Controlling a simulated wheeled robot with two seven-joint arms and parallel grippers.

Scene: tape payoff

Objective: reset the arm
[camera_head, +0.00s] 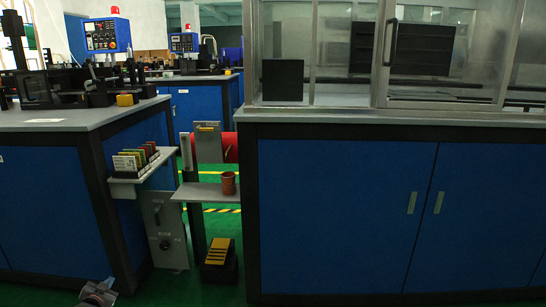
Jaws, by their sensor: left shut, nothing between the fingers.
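My left gripper (100,290) shows at the bottom edge of the head view, left of centre. It is small and dark with grey parts, low in front of the blue cabinet on the left. It is shut and empty, and no object is seen in contact with it. Most of my left arm is out of the picture. My right gripper and right arm are not in view.
A blue workbench (50,125) stands left and a glass-fronted blue cabinet (345,215) right. Between them are a shelf with coloured cards (138,160), a shelf with a brown cup (228,183), and a black-and-yellow block (218,252) near the green floor.

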